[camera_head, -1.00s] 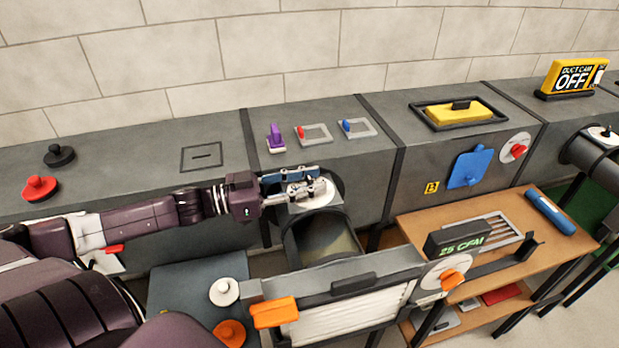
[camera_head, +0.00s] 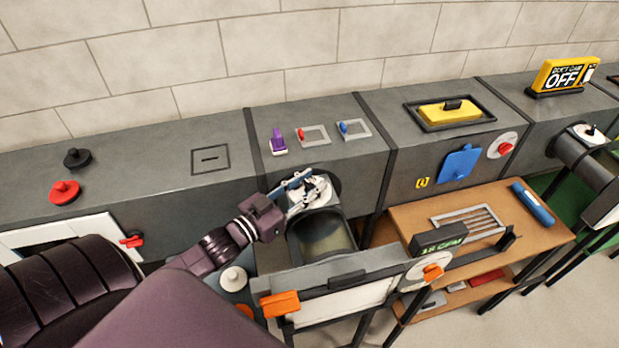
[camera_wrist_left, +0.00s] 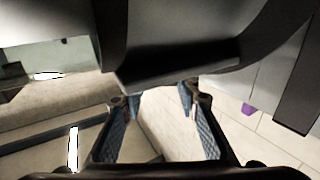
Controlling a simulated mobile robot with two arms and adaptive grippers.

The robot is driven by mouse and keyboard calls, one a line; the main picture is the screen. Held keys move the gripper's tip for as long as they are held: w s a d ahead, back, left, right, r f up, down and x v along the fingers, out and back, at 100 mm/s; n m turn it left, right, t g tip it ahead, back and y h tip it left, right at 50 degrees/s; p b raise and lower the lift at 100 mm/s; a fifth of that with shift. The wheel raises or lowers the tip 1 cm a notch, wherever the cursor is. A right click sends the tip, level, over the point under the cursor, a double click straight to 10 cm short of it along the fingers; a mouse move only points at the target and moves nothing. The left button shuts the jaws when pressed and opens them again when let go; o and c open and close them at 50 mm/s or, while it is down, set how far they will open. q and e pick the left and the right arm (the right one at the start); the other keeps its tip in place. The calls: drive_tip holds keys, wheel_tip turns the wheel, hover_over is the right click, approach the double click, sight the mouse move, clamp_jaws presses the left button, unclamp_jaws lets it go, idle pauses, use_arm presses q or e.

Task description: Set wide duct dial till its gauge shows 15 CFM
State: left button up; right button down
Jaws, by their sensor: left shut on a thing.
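The gauge (camera_head: 438,244) on the wide duct reads what looks like 18 CFM in green. My left gripper (camera_head: 306,188) is shut on the wide duct dial, over its white plate (camera_head: 322,196) beside the duct's open mouth (camera_head: 322,236). The dial's handle is hidden by the fingers. In the left wrist view, the blue-padded fingers (camera_wrist_left: 160,115) stand at either side of a dark grey shape that fills the upper middle; the dial itself is not clear there. My right gripper is not in view.
An orange knob (camera_head: 432,272) on a white plate sits below the gauge. An orange handle (camera_head: 280,304) is at the front panel. Purple (camera_head: 278,140), red and blue switches stand behind the gripper. A wooden bench (camera_head: 405,215) is to the right.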

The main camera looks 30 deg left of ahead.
use_arm(q)
drive_tip(key=shift+y, duration=0.3)
drive_tip(key=o, duration=0.9)
drive_tip(key=s+a, duration=0.2)
drive_tip(key=s, duration=1)
drive_tip(key=shift+a, duration=0.1)
